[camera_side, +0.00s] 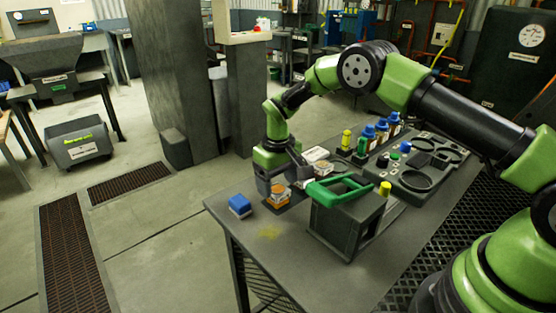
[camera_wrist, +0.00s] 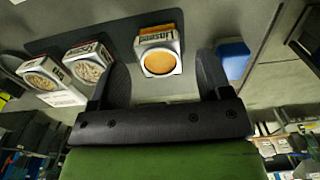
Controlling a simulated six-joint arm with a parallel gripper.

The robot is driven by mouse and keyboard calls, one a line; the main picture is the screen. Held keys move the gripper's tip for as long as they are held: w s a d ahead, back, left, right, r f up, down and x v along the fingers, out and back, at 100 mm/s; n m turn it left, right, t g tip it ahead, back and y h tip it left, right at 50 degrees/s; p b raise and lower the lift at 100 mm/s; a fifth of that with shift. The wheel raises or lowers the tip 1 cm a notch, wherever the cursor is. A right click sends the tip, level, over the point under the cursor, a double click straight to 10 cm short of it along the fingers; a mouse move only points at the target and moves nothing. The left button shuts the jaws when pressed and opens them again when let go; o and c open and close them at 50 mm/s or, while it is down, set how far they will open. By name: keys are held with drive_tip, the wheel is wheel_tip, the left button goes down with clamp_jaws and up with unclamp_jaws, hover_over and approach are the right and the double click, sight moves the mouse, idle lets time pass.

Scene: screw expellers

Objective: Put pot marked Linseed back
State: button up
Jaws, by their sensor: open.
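The pot marked Linseed (camera_wrist: 159,52) has a pale square body, an orange label band and an orange-brown round top. In the wrist view it stands between the two spread fingers of my gripper (camera_wrist: 163,75), with a gap on each side. In the side view the same pot (camera_side: 278,196) is on the grey table near its left edge, just below my gripper (camera_side: 282,177). My gripper is open and points down over it. A dark mat (camera_wrist: 112,24) lies beneath the row of pots in the wrist view.
Two similar pots with pale contents (camera_wrist: 87,64) (camera_wrist: 40,74) stand left of my fingers in the wrist view. A blue block (camera_side: 240,206) sits left of the Linseed pot. A dark box with a green handle (camera_side: 345,215) stands close on the right. Several bottles (camera_side: 382,130) are farther back.

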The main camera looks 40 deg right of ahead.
wheel_tip(320, 180, up, 12)
wheel_tip(320, 180, up, 8)
drive_tip(key=t, duration=0.2)
hover_over(278, 188)
drive_tip(key=s, duration=0.4)
drive_tip(key=s+r+m+t+y, duration=0.25)
drive_tip(key=s+r, duration=0.65)
drive_tip(key=s, duration=0.5)
drive_tip(key=s+a+f+m+t, duration=0.1)
drive_tip(key=s+f+t, duration=0.1)
drive_tip(key=s, duration=0.7)
drive_tip(key=shift+s+t, duration=0.35)
drive_tip(key=shift+m+h, duration=0.25)
